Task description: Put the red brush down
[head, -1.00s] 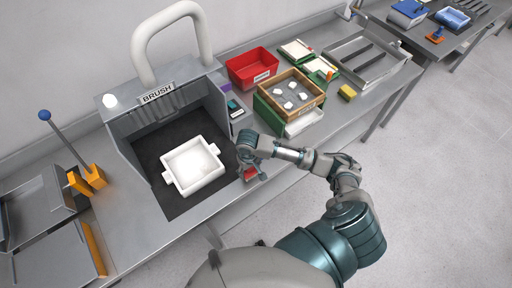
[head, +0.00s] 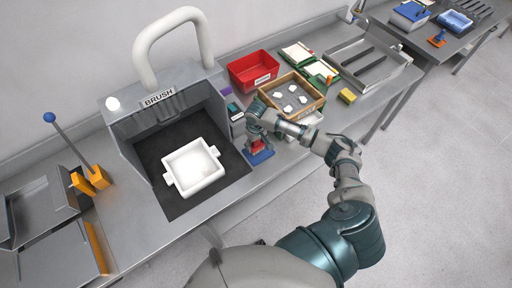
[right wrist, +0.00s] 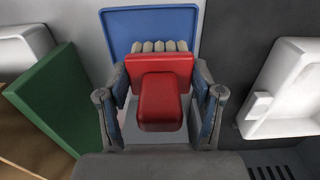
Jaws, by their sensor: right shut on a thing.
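My right gripper (head: 257,141) is shut on the red brush (head: 258,147), at the right of the brush booth. In the right wrist view, the gripper (right wrist: 160,108) has a finger on each side of the red brush (right wrist: 159,90), whose pale bristles point away from the camera. A blue holder (head: 262,158) lies under the brush on the bench; its blue rim (right wrist: 150,22) also shows in the right wrist view. I cannot tell whether the bristles touch it. My left gripper is not in view.
A white square dish (head: 193,167) stands on the dark booth floor, left of the gripper. A wooden tray (head: 318,105) with white pieces and a red bin (head: 252,68) stand behind.

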